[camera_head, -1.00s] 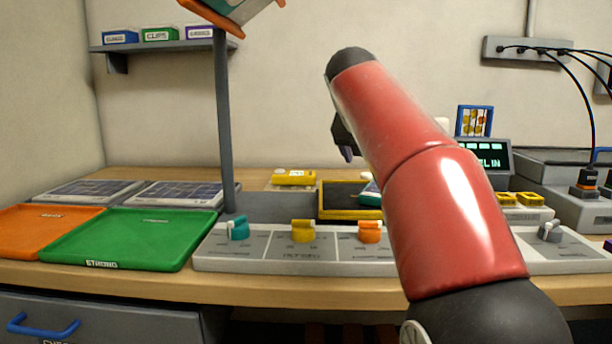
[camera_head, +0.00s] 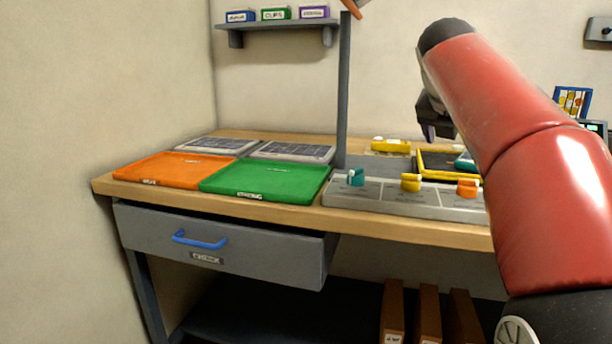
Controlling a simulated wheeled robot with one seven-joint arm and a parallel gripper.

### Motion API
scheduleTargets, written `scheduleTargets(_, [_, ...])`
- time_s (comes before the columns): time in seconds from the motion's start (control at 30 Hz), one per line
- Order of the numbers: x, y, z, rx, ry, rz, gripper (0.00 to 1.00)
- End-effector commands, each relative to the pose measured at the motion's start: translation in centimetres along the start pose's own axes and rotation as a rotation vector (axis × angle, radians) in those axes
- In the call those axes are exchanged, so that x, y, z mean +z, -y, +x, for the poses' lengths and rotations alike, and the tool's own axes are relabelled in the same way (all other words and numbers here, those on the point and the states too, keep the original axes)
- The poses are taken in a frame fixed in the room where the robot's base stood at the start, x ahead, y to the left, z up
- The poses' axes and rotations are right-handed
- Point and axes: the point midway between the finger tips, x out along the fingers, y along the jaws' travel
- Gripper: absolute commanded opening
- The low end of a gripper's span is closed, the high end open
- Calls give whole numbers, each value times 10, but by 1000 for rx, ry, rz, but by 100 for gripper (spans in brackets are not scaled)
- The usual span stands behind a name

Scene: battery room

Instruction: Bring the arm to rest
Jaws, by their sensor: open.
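My red arm (camera_head: 545,170) rises from the bottom right and bends away at a black joint near the top. My gripper (camera_head: 436,122) shows only in part as a dark shape behind the red link, above the workbench. It is open, and nothing shows between the visible parts. Most of it is hidden by my arm.
The workbench (camera_head: 390,224) carries an orange tray (camera_head: 170,172), a green tray (camera_head: 265,182), solar panels (camera_head: 292,151) and a knob panel (camera_head: 400,200). A drawer (camera_head: 150,232) with a blue handle juts out below. A grey post (camera_head: 343,95) stands behind.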

Motion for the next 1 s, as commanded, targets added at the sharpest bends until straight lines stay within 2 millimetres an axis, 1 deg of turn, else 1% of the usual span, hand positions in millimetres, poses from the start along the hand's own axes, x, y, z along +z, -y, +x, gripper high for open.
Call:
scheduleTargets(0.27, [-25,2,-5,19,-29,180,80])
scheduleTargets(0.43, [-52,4,-10,35,-62,359,80])
scheduleTargets(0.57, [-80,9,-14,44,-99,546,80])
scheduleTargets(0.67, [-112,16,-17,44,-143,743,80])
scheduleTargets(0.77, [-154,26,-20,32,-203,1005,80])
scheduleTargets(0.8, [-173,31,-20,23,-230,1118,80])
scheduleTargets(0.87, [-202,39,-20,2,-271,1290,80])
scheduleTargets(0.9, [-221,45,-18,-18,-297,1405,80])
scheduleTargets(0.97, [-251,54,-17,-52,-338,1580,80])
scheduleTargets(1.0, [-271,59,-15,-79,-365,1694,80])
